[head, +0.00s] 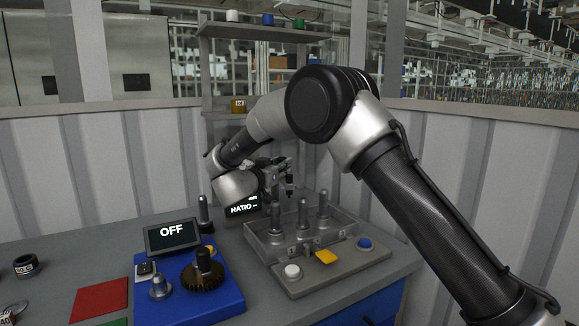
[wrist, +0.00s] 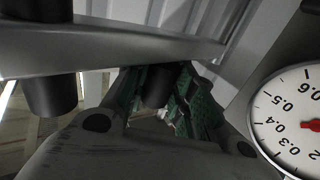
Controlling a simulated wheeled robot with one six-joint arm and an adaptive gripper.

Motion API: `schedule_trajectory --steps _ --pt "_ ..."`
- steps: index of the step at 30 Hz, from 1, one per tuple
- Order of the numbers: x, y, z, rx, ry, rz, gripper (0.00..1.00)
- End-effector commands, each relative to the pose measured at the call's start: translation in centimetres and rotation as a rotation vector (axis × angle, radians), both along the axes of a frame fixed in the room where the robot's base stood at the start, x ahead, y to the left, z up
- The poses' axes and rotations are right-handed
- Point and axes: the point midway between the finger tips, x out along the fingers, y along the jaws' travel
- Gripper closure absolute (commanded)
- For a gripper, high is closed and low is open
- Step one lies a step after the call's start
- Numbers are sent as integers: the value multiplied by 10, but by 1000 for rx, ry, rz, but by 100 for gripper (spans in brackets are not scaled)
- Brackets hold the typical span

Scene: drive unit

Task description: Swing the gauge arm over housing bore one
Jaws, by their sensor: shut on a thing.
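My gripper (head: 270,176) is at the end of my arm, above the back of the grey housing (head: 262,243). In the wrist view, the green pads of my gripper (wrist: 157,92) close on a dark peg (wrist: 156,84) that hangs below a grey bar, seemingly the gauge arm (wrist: 130,48). A round white dial (wrist: 296,118) with a red pointer shows at the right of the wrist view. In the head view the bar shows only partly, beside the gripper. Several upright metal pins stand in the housing, one of them a front pin (head: 303,214). I cannot tell which bore is one.
A blue fixture (head: 218,305) with a dark gear (head: 203,277) and an "OFF" screen (head: 172,235) stands left of the housing. A "RATIO" display (head: 243,206) is behind it. A red mat (head: 100,300) lies left.

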Motion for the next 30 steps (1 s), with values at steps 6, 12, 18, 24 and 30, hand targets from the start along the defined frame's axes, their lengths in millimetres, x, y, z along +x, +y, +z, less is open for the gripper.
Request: schedule_trajectory --steps 6,12,18,24,30 --pt "2 16 3 -2 -7 -103 100" --pt "2 21 5 -2 -9 -160 100" --pt "3 22 6 0 -10 -179 100" --pt "3 21 7 2 -11 -182 100" --pt "3 21 7 3 -11 -183 62"
